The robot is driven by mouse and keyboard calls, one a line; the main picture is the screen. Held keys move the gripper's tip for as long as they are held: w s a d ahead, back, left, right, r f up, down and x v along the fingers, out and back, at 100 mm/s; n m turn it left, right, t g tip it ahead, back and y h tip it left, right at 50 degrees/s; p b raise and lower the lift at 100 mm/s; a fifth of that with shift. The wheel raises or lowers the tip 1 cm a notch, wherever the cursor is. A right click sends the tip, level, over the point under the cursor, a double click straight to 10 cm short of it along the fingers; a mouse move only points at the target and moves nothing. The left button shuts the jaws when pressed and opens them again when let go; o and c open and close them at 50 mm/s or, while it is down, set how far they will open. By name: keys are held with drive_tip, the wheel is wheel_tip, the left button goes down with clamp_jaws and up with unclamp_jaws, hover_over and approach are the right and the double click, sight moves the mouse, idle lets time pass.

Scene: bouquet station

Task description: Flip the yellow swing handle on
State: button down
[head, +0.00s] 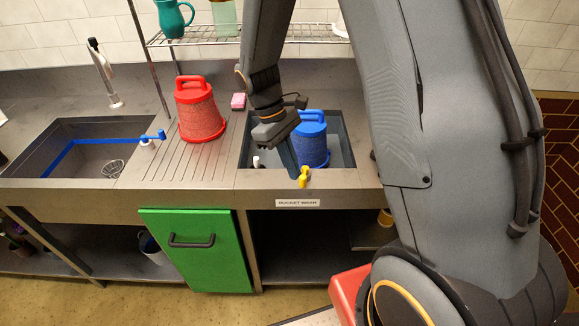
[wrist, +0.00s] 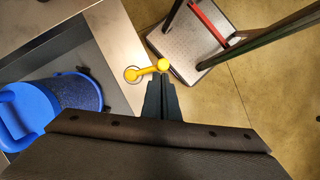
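The yellow swing handle (head: 303,177) sits at the front edge of the right-hand sink, above the "bucket wash" label (head: 298,203). In the wrist view the yellow handle (wrist: 147,72) has a round pivot on the metal rim and a short arm ending in a knob, which points right. My gripper (head: 294,172) reaches down to it from above. In the wrist view my gripper (wrist: 160,80) has its two dark fingers together, with nothing seen between them. The fingertips are just beside the knob; I cannot tell whether they touch it.
A blue bucket (head: 312,140) stands in the right-hand sink (head: 344,150). A red bucket (head: 199,108) stands on the ribbed drainboard. A green cabinet door (head: 197,262) is below. A wheeled cart (wrist: 192,35) stands on the floor.

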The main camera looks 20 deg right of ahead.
idle(0.4)
drive_tip(key=w+a, duration=0.2)
drive_tip(key=w, duration=0.1)
drive_tip(key=shift+w+a, duration=0.1)
drive_tip(key=shift+a, duration=0.1)
drive_tip(key=b+v, duration=0.3)
drive_tip(key=v, duration=0.7)
drive_tip(key=shift+d, duration=0.15)
